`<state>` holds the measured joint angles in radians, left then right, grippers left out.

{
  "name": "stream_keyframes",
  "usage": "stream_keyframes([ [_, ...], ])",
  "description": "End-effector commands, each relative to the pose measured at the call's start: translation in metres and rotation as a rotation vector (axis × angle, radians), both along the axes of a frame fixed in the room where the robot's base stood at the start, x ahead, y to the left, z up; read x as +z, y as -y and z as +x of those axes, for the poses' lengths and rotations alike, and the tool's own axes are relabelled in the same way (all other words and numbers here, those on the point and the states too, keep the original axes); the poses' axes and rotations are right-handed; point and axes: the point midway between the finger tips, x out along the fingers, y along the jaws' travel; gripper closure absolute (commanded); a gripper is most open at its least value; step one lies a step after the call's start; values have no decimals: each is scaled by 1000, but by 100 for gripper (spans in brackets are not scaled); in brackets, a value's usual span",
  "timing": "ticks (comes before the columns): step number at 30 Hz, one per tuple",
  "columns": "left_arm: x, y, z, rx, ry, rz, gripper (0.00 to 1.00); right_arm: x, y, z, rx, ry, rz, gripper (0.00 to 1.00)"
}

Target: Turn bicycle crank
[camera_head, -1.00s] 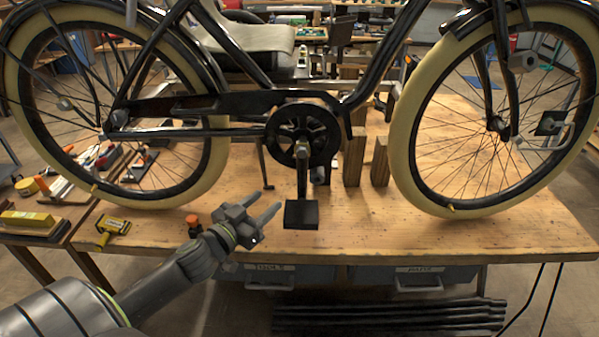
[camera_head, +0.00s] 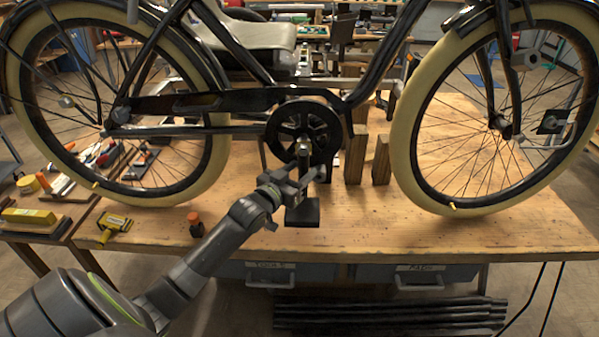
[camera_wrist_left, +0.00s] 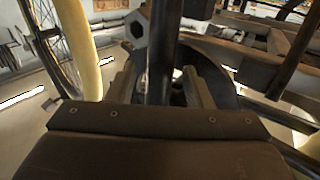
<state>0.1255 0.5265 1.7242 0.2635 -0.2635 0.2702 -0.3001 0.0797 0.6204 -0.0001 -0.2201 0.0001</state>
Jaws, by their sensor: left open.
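The black bicycle crank arm (camera_head: 303,152) hangs down from the round chainring (camera_head: 288,122). The flat black pedal (camera_head: 302,212) is at its lower end. My left gripper (camera_head: 311,178) is at the crank arm, just above the pedal, with its fingers pointing right and partly covering the arm. In the left wrist view, a dark upright bar, which looks like the crank arm (camera_wrist_left: 161,55), stands between the two spread fingers (camera_wrist_left: 163,90). The gripper is open; whether either finger touches the bar is unclear. My right gripper is out of view.
The bicycle stands on a wooden table, its cream front tyre (camera_head: 403,150) at the right. Wooden blocks (camera_head: 381,161) stand behind the crank. A yellow tool (camera_head: 115,222) and an orange-capped item (camera_head: 195,225) lie near the front left edge. The front right tabletop is clear.

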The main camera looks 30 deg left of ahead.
Motion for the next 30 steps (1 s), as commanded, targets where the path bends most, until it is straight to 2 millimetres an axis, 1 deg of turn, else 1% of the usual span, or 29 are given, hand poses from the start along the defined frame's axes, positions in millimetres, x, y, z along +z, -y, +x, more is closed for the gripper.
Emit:
stream_keyframes([
  [3,0,0,3,-1,1,-2,54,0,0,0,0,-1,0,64],
  [9,0,0,3,0,0,-1,54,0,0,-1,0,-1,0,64],
  [11,0,0,3,0,0,-1,60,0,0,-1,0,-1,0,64],
  [20,0,0,3,0,0,0,100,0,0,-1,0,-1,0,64],
  [30,1,1,3,0,6,-12,100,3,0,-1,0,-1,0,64],
])
